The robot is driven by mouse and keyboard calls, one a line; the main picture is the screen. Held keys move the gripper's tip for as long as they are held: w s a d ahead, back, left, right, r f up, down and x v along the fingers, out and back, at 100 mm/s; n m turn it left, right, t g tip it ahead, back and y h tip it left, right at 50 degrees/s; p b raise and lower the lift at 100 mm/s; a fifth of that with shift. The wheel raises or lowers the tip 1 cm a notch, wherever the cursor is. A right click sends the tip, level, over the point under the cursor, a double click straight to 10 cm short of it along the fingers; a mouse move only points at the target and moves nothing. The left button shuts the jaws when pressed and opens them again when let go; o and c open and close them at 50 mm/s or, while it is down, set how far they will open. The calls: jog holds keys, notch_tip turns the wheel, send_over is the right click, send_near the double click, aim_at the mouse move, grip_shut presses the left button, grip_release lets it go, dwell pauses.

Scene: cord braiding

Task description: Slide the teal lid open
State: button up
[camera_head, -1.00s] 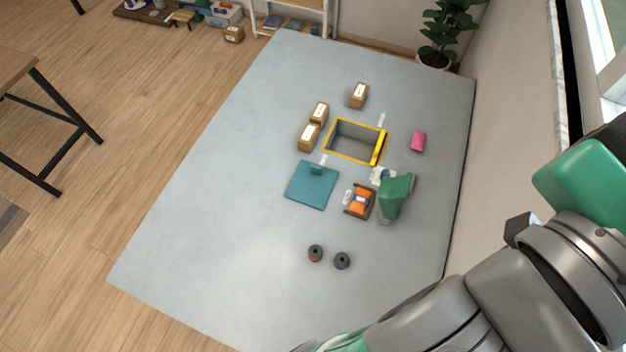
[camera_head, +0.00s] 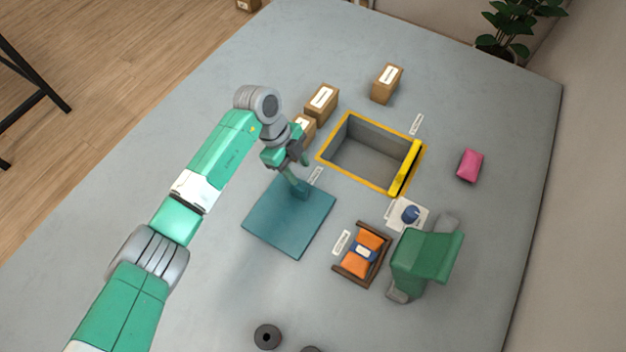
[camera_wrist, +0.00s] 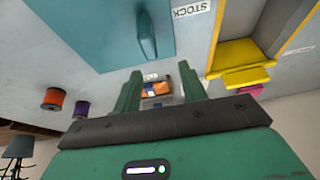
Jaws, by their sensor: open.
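The teal lid (camera_head: 277,222) is a flat square panel lying on the grey surface, down-left of a yellow-rimmed opening (camera_head: 352,177) and apart from it. A raised teal handle (camera_head: 301,190) stands near its upper edge. My gripper (camera_head: 298,168) is at the handle in the head view; whether it touches cannot be told. In the wrist view, the fingers of my gripper (camera_wrist: 160,88) are spread with nothing visibly between them. The teal lid (camera_wrist: 85,35) and its handle (camera_wrist: 147,35) show beyond the fingertips there.
A yellow bar (camera_head: 405,168) lies along the opening's right side. Cardboard boxes (camera_head: 322,102) stand close by my wrist. An orange bundle in a brown cradle (camera_head: 362,252) and a green object (camera_head: 425,253) stand right of the lid. Dark spools (camera_head: 267,336) sit below.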

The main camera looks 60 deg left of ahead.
aim_at(298, 186)
jog(key=shift+s+a+f, duration=0.4)
jog(key=shift+s+f, duration=0.3)
jog(key=shift+f, duration=0.1)
jog(key=shift+s, duration=0.1)
jog(key=shift+d+f, duration=0.2)
jog(key=shift+d, duration=0.05)
jog(key=b+x, duration=0.3)
jog(key=x, duration=0.4)
jog(key=shift+s+d+f, duration=0.1)
jog(key=shift+d, duration=0.1)
grip_shut()
